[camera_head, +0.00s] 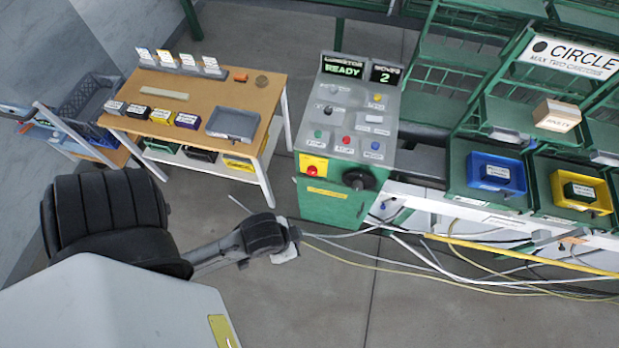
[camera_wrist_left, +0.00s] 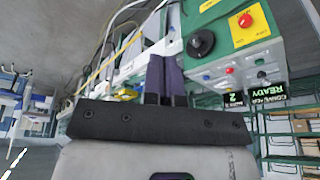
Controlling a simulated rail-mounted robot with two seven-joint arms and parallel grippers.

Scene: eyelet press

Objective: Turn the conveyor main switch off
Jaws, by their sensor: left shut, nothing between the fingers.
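The control console (camera_head: 345,130) is a green cabinet with a grey sloping panel. A large black rotary knob (camera_head: 359,179), which looks like the main switch, sits on its front right of a red button. The knob also shows in the left wrist view (camera_wrist_left: 200,43), upper right of the fingers; its pointer position is too small to read. My left gripper (camera_head: 290,250) is below and left of the console, over the floor and apart from it. Its fingers (camera_wrist_left: 165,62) are shut and empty in the left wrist view. My right gripper is not in view.
A red button on a yellow plate (camera_head: 313,165) is close beside the knob. Several small buttons and a screen reading READY (camera_head: 346,68) are above. A wooden table (camera_head: 205,95) stands left, green racks with bins (camera_head: 487,175) right. Loose cables (camera_head: 400,258) lie on the floor.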

